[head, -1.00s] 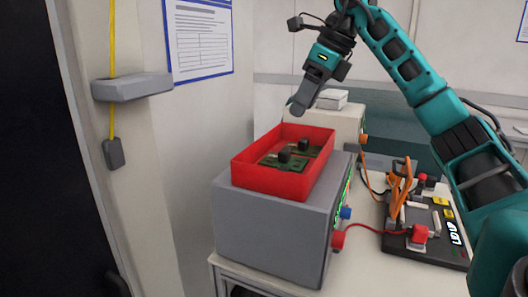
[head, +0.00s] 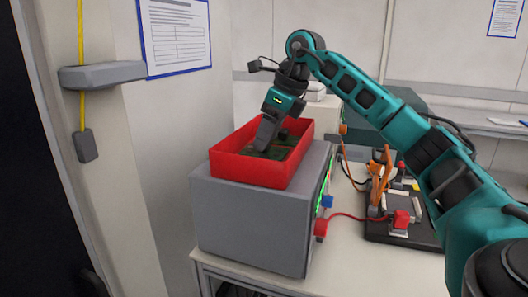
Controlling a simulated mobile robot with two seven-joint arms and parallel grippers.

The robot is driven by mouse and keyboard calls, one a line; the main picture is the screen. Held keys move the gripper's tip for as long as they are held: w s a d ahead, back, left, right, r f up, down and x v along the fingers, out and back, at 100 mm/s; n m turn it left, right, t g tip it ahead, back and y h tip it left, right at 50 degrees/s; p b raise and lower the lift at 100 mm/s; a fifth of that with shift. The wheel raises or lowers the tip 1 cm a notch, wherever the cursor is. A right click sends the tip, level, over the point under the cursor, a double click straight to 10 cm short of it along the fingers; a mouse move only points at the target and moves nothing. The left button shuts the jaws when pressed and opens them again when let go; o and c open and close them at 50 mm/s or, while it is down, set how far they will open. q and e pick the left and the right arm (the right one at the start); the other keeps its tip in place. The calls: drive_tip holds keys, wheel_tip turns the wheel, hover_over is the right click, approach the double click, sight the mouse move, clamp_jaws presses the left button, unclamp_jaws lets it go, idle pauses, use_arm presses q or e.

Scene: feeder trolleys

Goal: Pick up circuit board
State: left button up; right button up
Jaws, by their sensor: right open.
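The green circuit board (head: 284,153) lies inside a red tray (head: 241,170) on top of a grey box-shaped instrument (head: 250,222). Dark parts stand up from the board. My right gripper (head: 263,146) points down into the tray, its fingertips at the near part of the board. It is open, though its fingers overlap in this view. It hides part of the board, and I cannot tell whether it touches it. My left gripper is not in view.
A black test device (head: 402,232) with orange cables and a red plug (head: 401,218) stands right of the instrument. A red cable runs between them. A wall with a grey bracket (head: 102,74) is close on the left. A white table (head: 345,262) lies underneath.

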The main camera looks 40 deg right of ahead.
drive_tip(key=shift+w+a+f, duration=0.1)
drive_tip(key=shift+f, duration=0.3)
drive_tip(key=c, duration=1.1)
drive_tip(key=shift+r, duration=0.15)
drive_tip(key=shift+c, duration=0.2)
